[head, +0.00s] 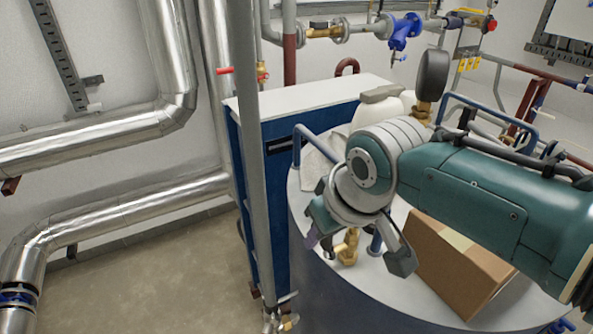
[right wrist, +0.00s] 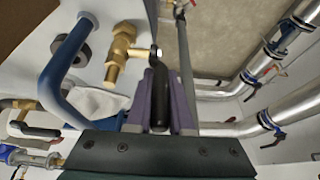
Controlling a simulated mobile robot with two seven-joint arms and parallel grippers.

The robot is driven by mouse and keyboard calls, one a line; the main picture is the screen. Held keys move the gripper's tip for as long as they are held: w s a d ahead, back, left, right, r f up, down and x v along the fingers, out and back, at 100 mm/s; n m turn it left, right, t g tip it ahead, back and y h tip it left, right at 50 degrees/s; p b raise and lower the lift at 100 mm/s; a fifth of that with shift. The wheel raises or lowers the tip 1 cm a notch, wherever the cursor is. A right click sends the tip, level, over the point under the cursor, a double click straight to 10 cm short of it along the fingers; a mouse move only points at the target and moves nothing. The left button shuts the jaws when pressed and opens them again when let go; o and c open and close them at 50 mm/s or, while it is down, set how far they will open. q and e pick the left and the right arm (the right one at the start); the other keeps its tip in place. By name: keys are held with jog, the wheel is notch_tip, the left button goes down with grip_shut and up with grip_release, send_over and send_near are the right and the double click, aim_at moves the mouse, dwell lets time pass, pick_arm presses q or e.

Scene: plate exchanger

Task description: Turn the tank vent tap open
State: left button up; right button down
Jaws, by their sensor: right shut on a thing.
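The brass vent tap (head: 347,247) stands upright on the white top of the round tank (head: 300,205), near its left edge. In the right wrist view the brass tap body (right wrist: 122,52) is clear, and its dark lever handle (right wrist: 158,112) lies between the purple fingers. My right gripper (head: 322,242) reaches down over the tank rim, beside the tap, and is shut on the lever handle. In the head view my wrist partly hides the handle. My left gripper is not in view.
A cardboard box (head: 455,262) is on the tank top to the right of the tap. Blue bent handles, one at the tank's left (head: 297,147), rise from the top. A grey vertical pipe (head: 251,130) stands close at the left. The floor (head: 160,280) is free.

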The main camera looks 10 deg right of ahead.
jog(key=shift+f, duration=0.1)
dwell(0.5)
jog(key=c, duration=0.8)
grip_release()
jog(key=p+v, duration=0.1)
jog(key=v, duration=0.9)
jog(key=shift+w+p, duration=0.25)
jog(key=shift+p, duration=0.15)
jog(key=shift+a, duration=0.1)
